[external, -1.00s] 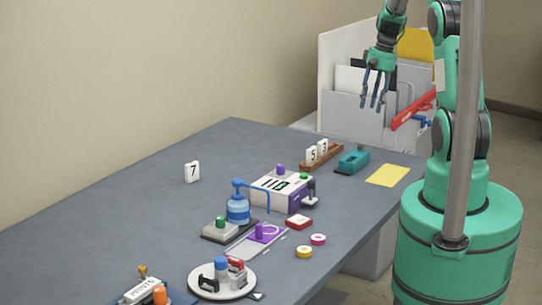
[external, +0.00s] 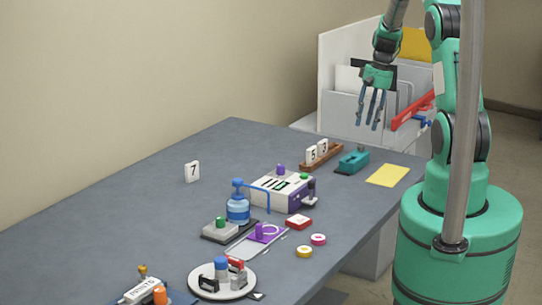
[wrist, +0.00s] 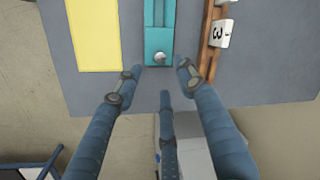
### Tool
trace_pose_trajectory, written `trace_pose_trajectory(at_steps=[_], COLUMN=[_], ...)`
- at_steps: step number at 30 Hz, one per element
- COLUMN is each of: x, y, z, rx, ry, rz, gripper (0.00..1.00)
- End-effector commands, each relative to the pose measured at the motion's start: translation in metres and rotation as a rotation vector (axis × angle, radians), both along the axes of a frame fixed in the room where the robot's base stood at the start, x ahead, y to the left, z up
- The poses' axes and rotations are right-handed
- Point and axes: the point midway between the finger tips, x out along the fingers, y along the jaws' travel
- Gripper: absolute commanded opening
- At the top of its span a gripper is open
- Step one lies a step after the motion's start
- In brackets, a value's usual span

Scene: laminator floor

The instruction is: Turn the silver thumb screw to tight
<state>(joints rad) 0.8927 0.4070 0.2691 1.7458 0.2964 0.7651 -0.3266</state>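The silver thumb screw (wrist: 160,58) is a small round shiny knob at the near end of a teal device (wrist: 159,28) in the wrist view. In the external view the teal device (external: 352,162) lies on a dark base near the table's far right end; the screw is too small there to read its setting. My three-fingered gripper (external: 370,124) is open and empty, above and behind the device. In the wrist view my fingertips (wrist: 158,77) are spread around and just below the screw in the picture, apart from it.
A wooden rack (external: 322,158) with number tiles stands beside the device, and a yellow sheet (external: 388,175) lies on its other side. A white console (external: 270,188) and a blue pump bottle (external: 238,208) stand farther along the table. A file organizer (external: 340,105) is behind.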

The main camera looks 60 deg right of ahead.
Motion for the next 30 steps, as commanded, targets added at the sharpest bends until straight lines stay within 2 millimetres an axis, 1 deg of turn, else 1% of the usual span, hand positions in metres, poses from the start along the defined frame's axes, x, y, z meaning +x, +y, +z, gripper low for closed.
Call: trace_pose_trajectory(at_steps=[1, 6, 13, 19, 28, 29, 30], x=[0.001, 0.005, 0.009, 0.011, 0.011, 0.011, 0.011], y=[0.002, 0.005, 0.009, 0.011, 0.01, 0.011, 0.011], z=[-0.01, -0.037, -0.063, -0.072, -0.073, -0.073, -0.073], rx=[0.002, 0.001, 0.001, -0.001, -0.001, -0.001, -0.001], ry=[0.002, 0.002, 0.001, -0.001, 0.0, 0.0, 0.0], rz=[0.001, -0.001, 0.0, 0.0, 0.0, 0.0, 0.0], gripper=[0.39, 0.39, 0.39, 0.39, 0.39, 0.37, 0.29])
